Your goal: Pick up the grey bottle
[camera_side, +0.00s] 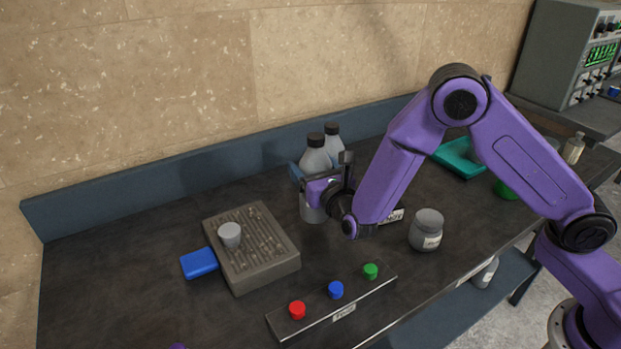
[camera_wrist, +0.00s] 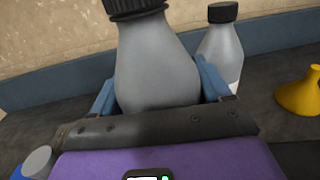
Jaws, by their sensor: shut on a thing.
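A grey bottle (camera_side: 315,158) with a black cap stands upright near the back of the bench in the side view. My gripper (camera_side: 313,190) is around its body, and the arm reaches in from the right. In the wrist view the same grey bottle (camera_wrist: 155,65) fills the middle, between the two blue fingers of my gripper (camera_wrist: 158,95). The gripper is shut on it. The bottle's lower part is hidden behind the gripper in the wrist view. I cannot tell whether its base touches the bench.
A second grey bottle (camera_side: 334,143) with a black cap stands just behind, also in the wrist view (camera_wrist: 222,52). A grey jar (camera_side: 427,232) stands right of the gripper. A ribbed block (camera_side: 270,272) and a button panel (camera_side: 318,318) lie in front. A yellow object (camera_wrist: 300,93) shows at right in the wrist view.

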